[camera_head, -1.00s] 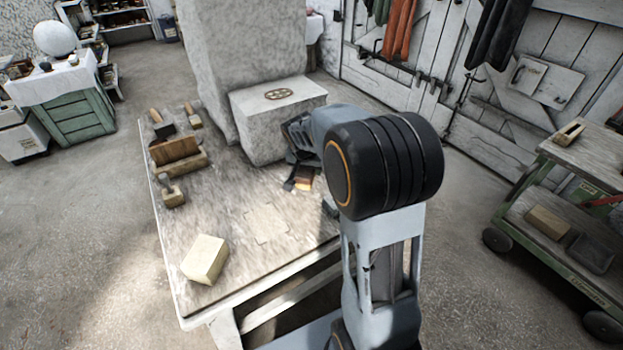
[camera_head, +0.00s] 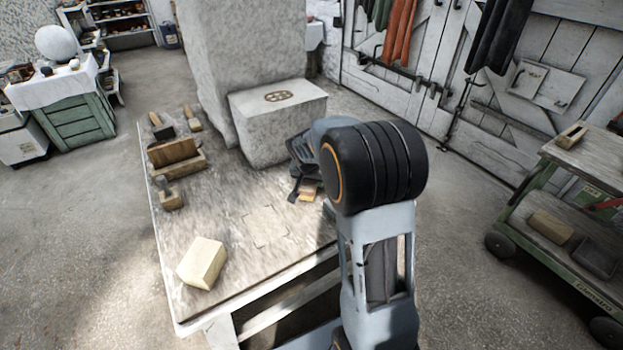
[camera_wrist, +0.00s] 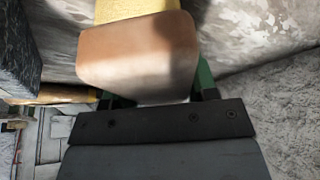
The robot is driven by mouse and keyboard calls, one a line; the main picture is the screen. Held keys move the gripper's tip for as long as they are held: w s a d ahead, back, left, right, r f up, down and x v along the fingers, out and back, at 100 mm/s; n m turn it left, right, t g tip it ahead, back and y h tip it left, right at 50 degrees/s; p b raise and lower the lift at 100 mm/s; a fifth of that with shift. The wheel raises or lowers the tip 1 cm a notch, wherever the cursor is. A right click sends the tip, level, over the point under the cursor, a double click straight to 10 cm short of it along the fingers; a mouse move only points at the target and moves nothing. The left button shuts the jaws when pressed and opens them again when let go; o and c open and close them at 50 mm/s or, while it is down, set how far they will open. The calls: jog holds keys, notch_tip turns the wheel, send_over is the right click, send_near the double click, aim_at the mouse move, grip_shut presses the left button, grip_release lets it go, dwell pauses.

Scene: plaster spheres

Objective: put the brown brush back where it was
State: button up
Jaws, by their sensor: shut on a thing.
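My gripper (camera_wrist: 155,88) is shut on the brown brush (camera_wrist: 140,52), which fills the top middle of the wrist view. The brush shows a smooth brown face with a yellow part behind it, between green fingers. In the head view the brush (camera_head: 308,190) is a small brown and yellowish patch beneath my gripper (camera_head: 303,184), in front of the pale stone block (camera_head: 275,135). My arm hides part of it. I cannot tell whether the brush touches the workbench top (camera_head: 225,225).
A faint outlined mark (camera_head: 265,228) lies on the bare bench middle. A cream block (camera_head: 202,263) sits at the front left. A wooden box (camera_head: 178,155), a mallet (camera_head: 171,195) and two handled tools (camera_head: 160,126) stand along the left. A green cart (camera_head: 535,215) is at right.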

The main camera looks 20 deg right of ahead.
jog(key=o, duration=0.8)
jog(key=shift+o, duration=0.2)
jog(key=shift+r+p, duration=0.2)
jog(key=shift+p, duration=0.15)
jog(key=p+v, duration=0.3)
jog(key=v, duration=0.8)
jog(key=shift+s+a+r, duration=0.1)
jog(key=shift+r, duration=0.05)
jog(key=s+a+n+y, duration=0.1)
jog(key=s+a+n, duration=0.2)
jog(key=s, duration=0.6)
jog(key=s+a+n+y, duration=0.1)
jog(key=s+a+n, duration=0.3)
jog(key=s, duration=0.5)
jog(key=shift+s+a+f+n+g+y, duration=0.3)
jog(key=shift+a+f+g+y, duration=0.1)
jog(key=shift+a, duration=0.05)
